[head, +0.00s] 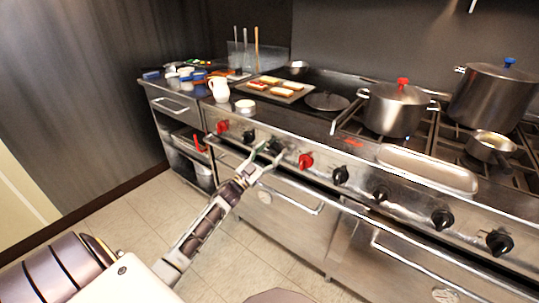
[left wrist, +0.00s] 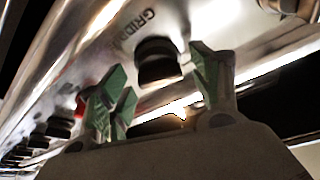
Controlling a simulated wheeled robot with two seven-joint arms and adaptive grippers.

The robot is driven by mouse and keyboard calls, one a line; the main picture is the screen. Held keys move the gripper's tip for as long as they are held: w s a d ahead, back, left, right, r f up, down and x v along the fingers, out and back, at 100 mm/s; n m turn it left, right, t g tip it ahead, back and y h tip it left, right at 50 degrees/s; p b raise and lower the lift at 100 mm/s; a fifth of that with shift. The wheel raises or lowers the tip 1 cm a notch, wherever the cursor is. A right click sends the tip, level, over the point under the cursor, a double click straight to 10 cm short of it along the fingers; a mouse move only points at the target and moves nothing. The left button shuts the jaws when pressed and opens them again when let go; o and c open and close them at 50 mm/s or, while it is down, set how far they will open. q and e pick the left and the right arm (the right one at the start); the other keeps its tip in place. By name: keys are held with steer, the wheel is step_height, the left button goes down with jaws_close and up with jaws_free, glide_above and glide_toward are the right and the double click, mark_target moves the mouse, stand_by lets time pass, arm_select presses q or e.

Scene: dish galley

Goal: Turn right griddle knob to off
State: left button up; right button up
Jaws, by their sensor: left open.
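The black griddle knob (head: 276,146) sits on the steel front panel of the range, just left of a red knob (head: 305,160). In the left wrist view this black knob (left wrist: 158,62) shows large beside partly visible "GRIDDLE" lettering. My left gripper (head: 267,153) is open at the panel. Its green-padded fingers (left wrist: 162,88) lie on either side of the knob in the picture, with a gap to each side. I cannot tell whether they touch it. The knob's pointer is not readable. My right gripper is not in view.
Another black knob (head: 249,137) sits close to the left. Oven handles (head: 275,188) stick out below the panel. A tray of toast (head: 275,89), a white pitcher (head: 219,90) and a red-knobbed pot (head: 395,109) stand on top. The floor (head: 235,253) in front is clear.

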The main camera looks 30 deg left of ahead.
arm_select(q)
steer(key=shift+w, duration=0.15)
steer(key=c, duration=0.7)
steer(key=shift+c, duration=1.7)
